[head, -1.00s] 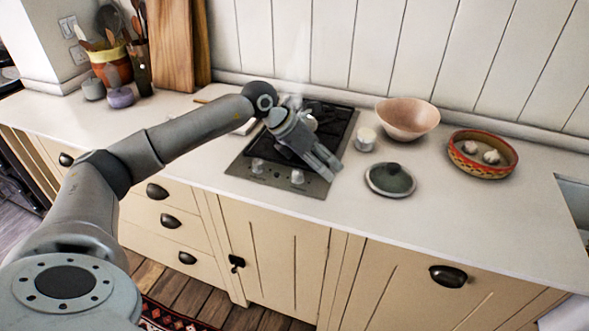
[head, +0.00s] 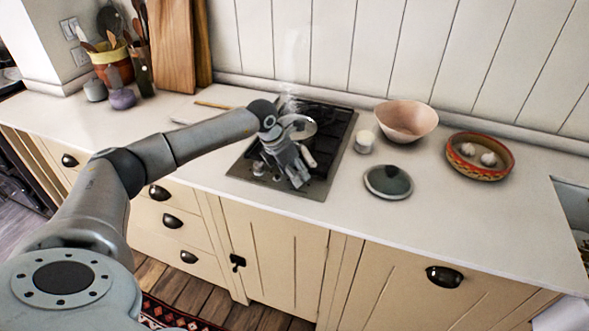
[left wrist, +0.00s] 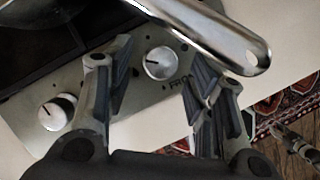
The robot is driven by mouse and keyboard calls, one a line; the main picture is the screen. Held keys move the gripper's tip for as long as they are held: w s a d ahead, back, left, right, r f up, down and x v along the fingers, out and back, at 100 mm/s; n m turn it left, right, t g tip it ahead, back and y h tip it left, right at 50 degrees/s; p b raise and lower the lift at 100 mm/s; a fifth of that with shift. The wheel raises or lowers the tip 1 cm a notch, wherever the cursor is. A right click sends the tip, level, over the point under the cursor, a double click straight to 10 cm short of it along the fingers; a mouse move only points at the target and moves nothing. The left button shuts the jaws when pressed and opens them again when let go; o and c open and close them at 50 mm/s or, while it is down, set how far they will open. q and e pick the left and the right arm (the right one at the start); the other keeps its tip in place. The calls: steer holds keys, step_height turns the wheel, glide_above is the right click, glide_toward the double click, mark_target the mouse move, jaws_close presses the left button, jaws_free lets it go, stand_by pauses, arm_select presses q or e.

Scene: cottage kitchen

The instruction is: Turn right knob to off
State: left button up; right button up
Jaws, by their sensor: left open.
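The stove's right knob (left wrist: 160,63) is a round silvery dial with a dark pointer line, lying roughly sideways in the left wrist view. My left gripper (left wrist: 160,72) is open, with its two fingers on either side of this knob in that picture. Whether they touch it cannot be told.
A pan with a metal handle (left wrist: 215,32) is on the dark hob, close above the fingers in the wrist view. Steam rises behind.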

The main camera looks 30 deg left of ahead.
arm_select(q)
steer(key=shift+w+f, duration=0.15)
steer(key=shift+f, duration=0.25)
steer(key=shift+c, duration=0.3)
steer(key=c, duration=1)
steer(key=shift+o, duration=0.2)
steer(key=shift+w+a+f+m+h+b, duration=0.1)
steer(key=shift+m+h+b, duration=0.1)
steer(key=shift+m+b, duration=0.5)
steer(key=shift+f+m+h+b, duration=0.1)
steer(key=shift+m+h+b, duration=0.1)
steer(key=shift+m+b, duration=0.5)
steer(key=shift+w+r+m+g+h+b, duration=0.1)
steer(key=shift+m+g+h+b, duration=0.4)
steer(key=shift+m+b, duration=0.7)
steer(key=m+g+b, duration=0.1)
steer(key=m+b, duration=0.1)
steer(key=m, duration=0.1)
steer(key=shift+w+a+r+h, duration=0.1)
steer(key=shift+w+h, duration=0.05)
steer(key=shift+h, duration=0.15)
steer(key=shift+r+m+g+b, duration=0.1)
steer(key=shift+m+g+b, duration=0.5)
steer(key=shift+m, duration=0.7)
steer(key=shift+a, duration=0.1)
